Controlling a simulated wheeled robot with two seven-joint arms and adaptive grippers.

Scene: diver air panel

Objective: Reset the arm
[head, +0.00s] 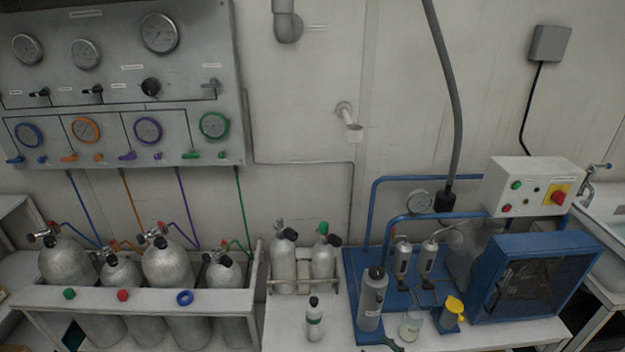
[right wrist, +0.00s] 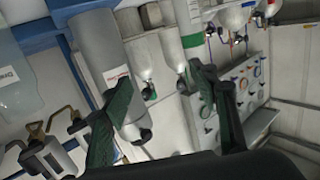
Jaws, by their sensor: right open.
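My right gripper (right wrist: 160,85) is open, with its two dark green fingers spread and nothing held between them. In the head view only a small dark green piece of the right gripper (head: 390,344) shows at the bottom edge, in front of the blue compressor base. In the right wrist view a grey cylinder (right wrist: 100,50) with a label stands behind the left-hand finger; whether they touch cannot be told. A white bottle with a green band (right wrist: 190,40) is seen beyond the right-hand finger. My left gripper is in neither view.
The grey cylinder (head: 372,302), a small glass jar (head: 410,326) and a yellow-topped item (head: 452,312) stand near the right gripper. A small green-banded bottle (head: 314,320) stands left on the white bench. Racked tanks (head: 168,268) stand below the gauge panel (head: 110,60).

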